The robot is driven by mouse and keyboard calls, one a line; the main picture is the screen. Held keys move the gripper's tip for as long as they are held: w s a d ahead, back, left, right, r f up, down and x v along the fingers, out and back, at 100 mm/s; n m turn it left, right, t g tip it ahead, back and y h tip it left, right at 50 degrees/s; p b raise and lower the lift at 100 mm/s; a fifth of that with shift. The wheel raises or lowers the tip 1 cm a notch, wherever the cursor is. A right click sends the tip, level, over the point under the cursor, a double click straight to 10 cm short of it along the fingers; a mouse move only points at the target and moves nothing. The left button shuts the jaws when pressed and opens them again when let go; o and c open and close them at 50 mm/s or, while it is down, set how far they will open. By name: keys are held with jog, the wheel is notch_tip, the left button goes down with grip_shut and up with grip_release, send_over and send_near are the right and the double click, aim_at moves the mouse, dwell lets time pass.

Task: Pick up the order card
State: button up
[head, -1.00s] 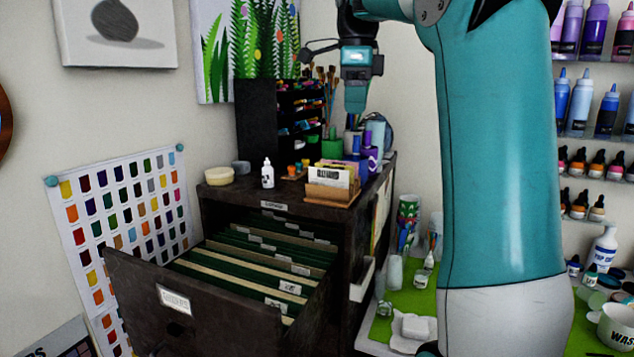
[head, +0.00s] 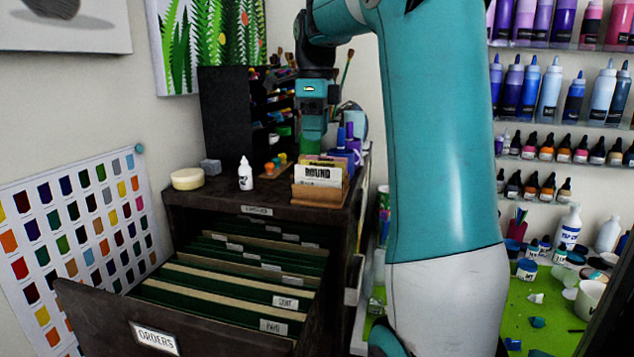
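A wooden card holder (head: 318,195) stands on top of the dark filing cabinet (head: 190,219). Several cards (head: 318,174) stand upright in it, the front one white with large black lettering; I cannot tell which is the order card. My gripper (head: 313,140) points down just above and behind the cards, near the back of the cabinet top. Its fingertips are small and partly hidden, so I cannot tell whether it is open or shut. The cabinet's top drawer (head: 157,338), labelled "ORDERS", is pulled open and shows green hanging folders (head: 215,290) with labelled tabs.
A white bottle (head: 245,174) and a round cream tub (head: 187,179) stand left of the holder. Purple bottles (head: 350,146) stand close behind it. A black marker rack (head: 226,110) rises at the back left. A green work mat (head: 545,312) lies at the right.

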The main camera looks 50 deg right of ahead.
aim_at(318, 169)
notch_tip(318, 169, down, 9)
jog(key=p, duration=0.3)
jog(key=shift+s+d+r, duration=0.15)
jog(key=shift+r, duration=0.05)
grip_shut()
